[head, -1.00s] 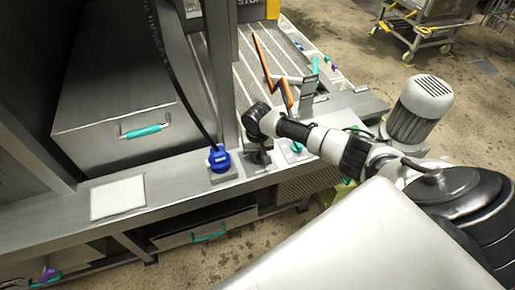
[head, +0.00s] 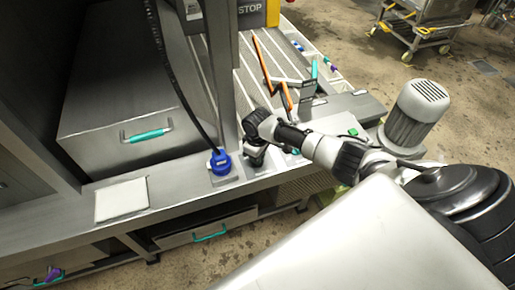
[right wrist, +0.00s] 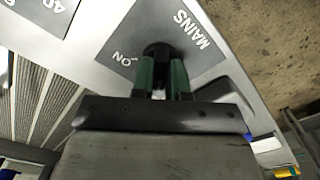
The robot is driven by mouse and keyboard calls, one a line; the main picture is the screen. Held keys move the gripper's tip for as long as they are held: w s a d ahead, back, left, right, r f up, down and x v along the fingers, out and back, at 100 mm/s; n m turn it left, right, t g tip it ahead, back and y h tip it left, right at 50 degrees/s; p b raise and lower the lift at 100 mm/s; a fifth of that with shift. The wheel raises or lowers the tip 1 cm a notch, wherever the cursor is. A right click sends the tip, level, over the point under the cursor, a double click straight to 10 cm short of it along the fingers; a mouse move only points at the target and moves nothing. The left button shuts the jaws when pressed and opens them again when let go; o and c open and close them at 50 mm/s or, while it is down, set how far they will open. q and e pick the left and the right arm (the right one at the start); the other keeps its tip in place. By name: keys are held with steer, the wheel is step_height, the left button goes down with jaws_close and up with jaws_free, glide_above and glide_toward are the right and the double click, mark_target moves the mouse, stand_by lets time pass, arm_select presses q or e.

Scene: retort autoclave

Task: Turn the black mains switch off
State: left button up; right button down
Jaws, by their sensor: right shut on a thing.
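The black mains switch (right wrist: 158,49) sits on a grey plate (right wrist: 193,58) lettered MAINS and ON in the right wrist view. My right gripper (right wrist: 162,68) has its green-sided fingers on either side of the switch knob and is shut on it. The fingers hide much of the knob, so its exact angle is hard to tell. In the head view my right gripper (head: 254,158) points down at the steel ledge, just right of a blue plug, and the switch is hidden beneath it. My left gripper is in neither view.
The blue plug (head: 220,161) with its black cable stands close to the left of my right gripper. A grey motor (head: 411,113) stands to the right. A blank white plate (head: 122,200) lies on the ledge at left.

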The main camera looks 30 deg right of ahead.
steer(key=shift+n, duration=0.6)
steer(key=c, duration=1.1)
jaws_free()
step_height(320, 180, up, 11)
steer(key=shift+f+b, duration=0.1)
steer(key=shift+b, duration=0.35)
